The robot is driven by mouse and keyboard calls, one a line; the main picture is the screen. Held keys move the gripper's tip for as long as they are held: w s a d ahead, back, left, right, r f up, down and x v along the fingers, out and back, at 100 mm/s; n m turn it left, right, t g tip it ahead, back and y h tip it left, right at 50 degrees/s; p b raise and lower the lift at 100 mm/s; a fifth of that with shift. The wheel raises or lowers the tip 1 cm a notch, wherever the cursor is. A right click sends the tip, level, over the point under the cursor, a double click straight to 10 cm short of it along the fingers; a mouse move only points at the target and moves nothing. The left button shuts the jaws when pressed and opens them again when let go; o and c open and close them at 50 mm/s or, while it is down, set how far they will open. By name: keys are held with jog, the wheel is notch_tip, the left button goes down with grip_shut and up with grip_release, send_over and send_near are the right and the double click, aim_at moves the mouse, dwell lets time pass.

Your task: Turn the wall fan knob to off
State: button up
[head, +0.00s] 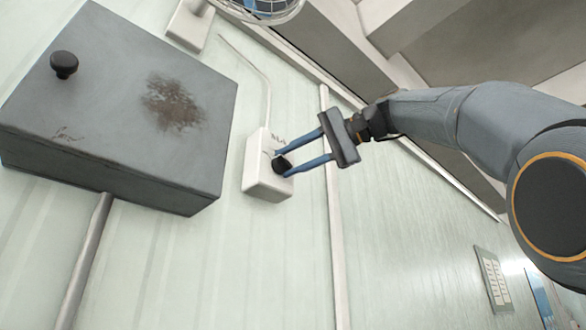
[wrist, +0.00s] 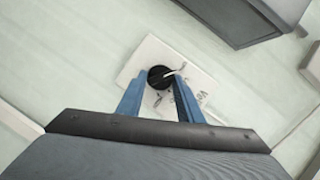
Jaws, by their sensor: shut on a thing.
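The fan knob (head: 281,165) is a small black round knob on a white control box (head: 262,187) fixed to the pale wall. In the wrist view the knob (wrist: 158,76) shows a light pointer line toward the upper right, and the white box (wrist: 150,55) has small dark markings around it. My gripper (head: 284,163) has its two blue fingers on either side of the knob, shut on it. The fingertips also show beside the knob in the wrist view (wrist: 158,78). The exact lettering of the markings is too small to read.
A grey metal cabinet (head: 120,100) with a black knob and rust stain juts out to the left of the box. The wall fan (head: 262,8) is partly visible at the top. A white vertical strip (head: 335,220) runs right of the box. Open wall lies below.

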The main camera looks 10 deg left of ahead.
jog(key=shift+n, duration=0.3)
dwell(0.4)
jog(key=o, duration=1.1)
jog(key=shift+a, duration=0.1)
jog(key=shift+c, duration=0.2)
jog(key=v, duration=0.8)
jog(key=shift+b, duration=0.3)
